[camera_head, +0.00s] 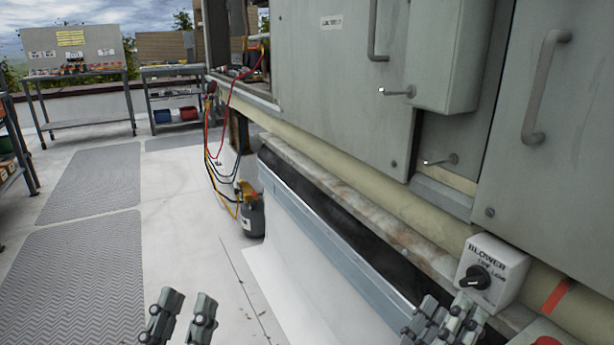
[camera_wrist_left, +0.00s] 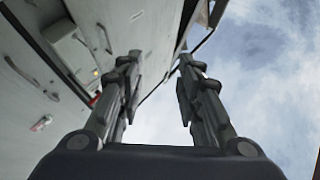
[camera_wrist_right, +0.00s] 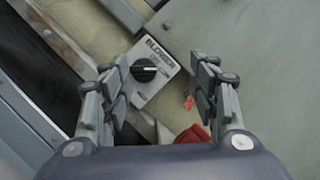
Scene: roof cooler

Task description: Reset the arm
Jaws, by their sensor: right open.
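My left gripper (camera_head: 182,318) shows at the bottom of the head view, left of the cooler unit, over the light floor. In the left wrist view its fingers (camera_wrist_left: 158,95) are apart with nothing between them, and sky and the unit show beyond. My right gripper (camera_head: 440,318) is at the lower right of the head view, beside the white blower switch box (camera_head: 492,272) with its black knob (camera_head: 476,278). In the right wrist view its fingers (camera_wrist_right: 163,95) are open and empty, with the blower box (camera_wrist_right: 158,65) and knob (camera_wrist_right: 144,69) beyond them.
The cooler's grey panels (camera_head: 340,70) with handles fill the right side. A dark open trough runs below the pipe (camera_head: 390,225). A gauge bottle with hoses (camera_head: 250,212) stands on the floor. Workbenches (camera_head: 80,72) stand at the back left. Grey mats (camera_head: 75,270) lie on open floor.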

